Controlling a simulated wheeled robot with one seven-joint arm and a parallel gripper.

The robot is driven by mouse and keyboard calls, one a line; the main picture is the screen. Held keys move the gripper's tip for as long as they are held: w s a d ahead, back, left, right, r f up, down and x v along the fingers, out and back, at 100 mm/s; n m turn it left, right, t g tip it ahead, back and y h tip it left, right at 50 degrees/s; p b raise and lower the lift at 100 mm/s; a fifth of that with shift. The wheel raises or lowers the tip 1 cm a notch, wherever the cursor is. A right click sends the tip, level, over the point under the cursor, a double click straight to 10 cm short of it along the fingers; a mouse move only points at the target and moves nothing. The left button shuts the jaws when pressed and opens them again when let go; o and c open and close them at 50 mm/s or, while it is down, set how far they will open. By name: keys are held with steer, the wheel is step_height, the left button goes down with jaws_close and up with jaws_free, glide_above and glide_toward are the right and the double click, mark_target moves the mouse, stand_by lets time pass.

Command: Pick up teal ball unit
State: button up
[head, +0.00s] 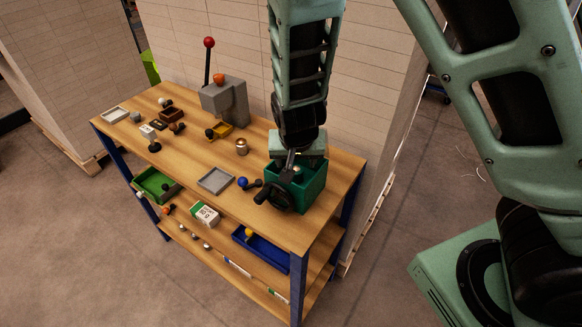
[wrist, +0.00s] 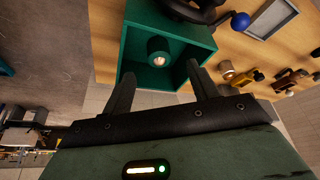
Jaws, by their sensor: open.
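The teal ball unit (wrist: 158,48) is a short teal cylinder with a pale, shiny ball in its top. It stands inside a teal open-topped bin (wrist: 196,32), near the bin's wall in the wrist view. The bin (head: 307,192) sits at the right end of the bench top in the head view, where the unit is mostly hidden. My gripper (wrist: 160,70) is open and empty. Its two fingers point into the bin, one on each side of the unit in the picture, with a visible gap to it. The height between fingertips and unit is unclear.
A black handwheel (head: 280,196) and a blue ball (head: 243,183) are close to the bin's front left. A grey tray (head: 215,180) lies further left, and a brass piece (head: 242,146) stands behind. A grey lever press (head: 226,101) rises at the back. Lower shelf holds trays.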

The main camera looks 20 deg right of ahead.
mark_target(296, 169)
steer(key=shift+p+x, duration=0.75)
steer(key=shift+x, duration=2.95)
steer(key=shift+s, duration=0.1)
steer(key=c, duration=1.2)
steer(key=shift+c, duration=0.2)
steer(key=shift+r, duration=0.15)
